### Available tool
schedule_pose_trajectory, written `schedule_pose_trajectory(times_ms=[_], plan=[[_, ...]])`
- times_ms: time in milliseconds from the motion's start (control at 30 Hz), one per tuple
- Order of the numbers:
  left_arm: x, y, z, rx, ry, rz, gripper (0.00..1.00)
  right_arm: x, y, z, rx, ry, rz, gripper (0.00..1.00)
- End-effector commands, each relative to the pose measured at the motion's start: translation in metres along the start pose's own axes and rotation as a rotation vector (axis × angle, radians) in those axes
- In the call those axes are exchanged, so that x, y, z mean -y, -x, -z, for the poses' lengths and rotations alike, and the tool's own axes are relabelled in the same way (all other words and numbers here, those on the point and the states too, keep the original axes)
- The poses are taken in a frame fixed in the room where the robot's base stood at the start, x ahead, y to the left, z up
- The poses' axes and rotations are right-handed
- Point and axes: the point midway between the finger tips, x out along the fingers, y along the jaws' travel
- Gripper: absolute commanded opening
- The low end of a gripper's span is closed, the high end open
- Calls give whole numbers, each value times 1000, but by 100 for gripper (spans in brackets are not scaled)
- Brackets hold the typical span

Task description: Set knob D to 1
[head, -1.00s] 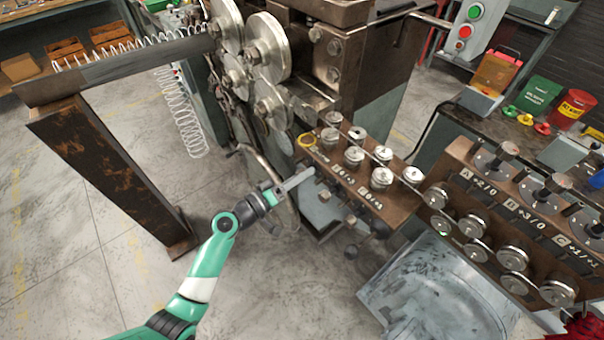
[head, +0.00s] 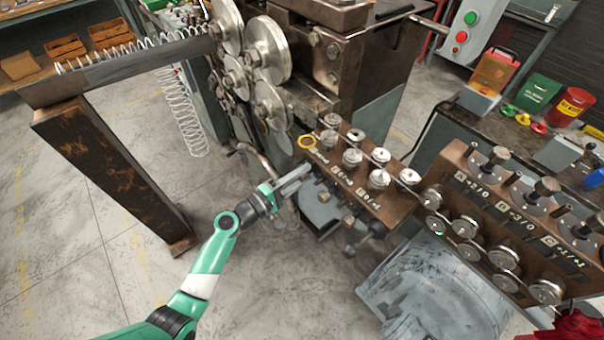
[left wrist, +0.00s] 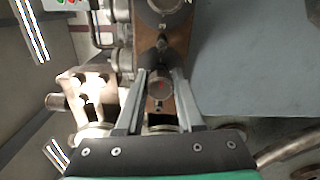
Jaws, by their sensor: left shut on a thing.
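My left gripper (head: 307,171) reaches to the left end of the brown panel (head: 395,213) on the coiler's front, below the blurred first label. In the left wrist view, the fingers (left wrist: 160,74) are on both sides of a small grey knob (left wrist: 160,90) with a red mark, and they are shut on it. From its place at the panel's left end this looks like knob D, but the lettering is too blurred to be sure. The fingers hide this knob in the head view.
Several metal rollers (head: 351,157) stand on the panel above the labels. Another panel with three large knobs (head: 547,186) is at the right. The spring (head: 182,110) hangs by a rusty stand (head: 110,180) at the left. The floor around my left arm is clear.

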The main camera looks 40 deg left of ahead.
Motion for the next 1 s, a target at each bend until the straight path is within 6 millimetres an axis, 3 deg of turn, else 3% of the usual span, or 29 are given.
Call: schedule_pose_trajectory(times_ms=[633,667,700,1000], plan=[[-1,0,0,0,53,-1,0,0,-1,1,0,0,0,50],[-1,0,0,0,53,-1,42,0,-1,1,0,0,0,50],[-1,0,0,0,52,-1,49,0,-1,1,0,0,0,50],[0,1,0,0,52,0,49,0,-2,1,0,0,0,50]])
